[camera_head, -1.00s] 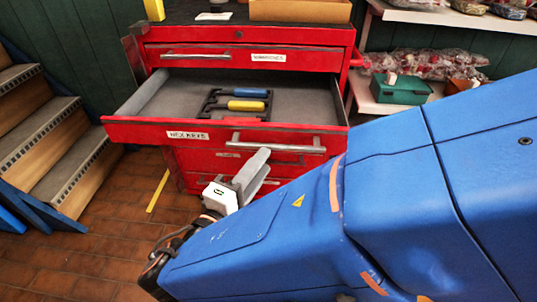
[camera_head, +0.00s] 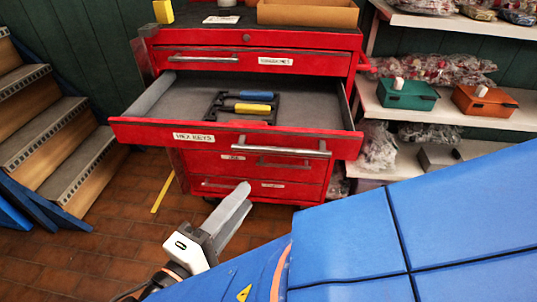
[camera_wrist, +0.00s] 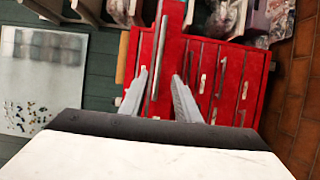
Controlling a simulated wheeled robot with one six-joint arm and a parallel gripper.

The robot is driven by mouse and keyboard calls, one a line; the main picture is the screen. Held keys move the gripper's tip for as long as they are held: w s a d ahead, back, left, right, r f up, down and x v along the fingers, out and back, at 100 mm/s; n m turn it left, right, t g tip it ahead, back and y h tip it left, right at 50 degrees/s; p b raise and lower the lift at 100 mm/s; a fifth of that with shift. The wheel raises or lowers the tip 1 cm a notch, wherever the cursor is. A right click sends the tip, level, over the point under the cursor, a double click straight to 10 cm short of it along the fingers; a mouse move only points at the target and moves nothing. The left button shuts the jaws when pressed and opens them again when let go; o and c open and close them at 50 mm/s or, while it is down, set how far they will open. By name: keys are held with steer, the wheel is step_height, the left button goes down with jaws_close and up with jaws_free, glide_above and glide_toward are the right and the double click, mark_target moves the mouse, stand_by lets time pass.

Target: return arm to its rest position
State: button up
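My gripper (camera_head: 238,198) is in front of the red tool cabinet, in the lower middle of the head view. In the wrist view its two grey fingers (camera_wrist: 160,78) stand apart with nothing between them. My blue arm fills the lower right of the head view. The drawer labelled HEX KEYS (camera_head: 150,130) is pulled open. Inside it a black holder (camera_head: 212,107) carries tools with a blue handle (camera_head: 252,95) and a yellow handle (camera_head: 252,108). The gripper appears below the drawer's handle (camera_head: 290,151) in the picture, apart from it.
The red cabinet (camera_head: 240,170) also shows in the wrist view (camera_wrist: 200,80). Wooden steps (camera_head: 60,135) stand at the left. White shelves (camera_head: 460,120) with a green box (camera_head: 407,94) and an orange box (camera_head: 484,101) are at the right. Tiled floor (camera_head: 115,225) is clear between steps and cabinet.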

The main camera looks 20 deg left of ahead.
steer(key=w+d+f+m+g+h, duration=0.1)
steer(key=w+d+m+g+h, duration=0.2)
steer(key=w+d, duration=0.6)
steer(key=w+d+f+m+g+h, duration=0.15)
steer(key=w+d+g, duration=0.4)
steer(key=d, duration=0.65)
steer(key=s+d+f+m+g+y, duration=0.1)
steer(key=d+m, duration=0.5)
steer(key=d, duration=0.6)
steer(key=s+d+f+m+g+y, duration=0.1)
steer(key=s+d+m+g+y, duration=0.2)
steer(key=d, duration=1)
steer(key=shift+s+d+f+m+y, duration=0.15)
steer(key=shift+s+f+m+y, duration=0.15)
steer(key=shift+m+y, duration=1.2)
steer(key=shift+g, duration=0.25)
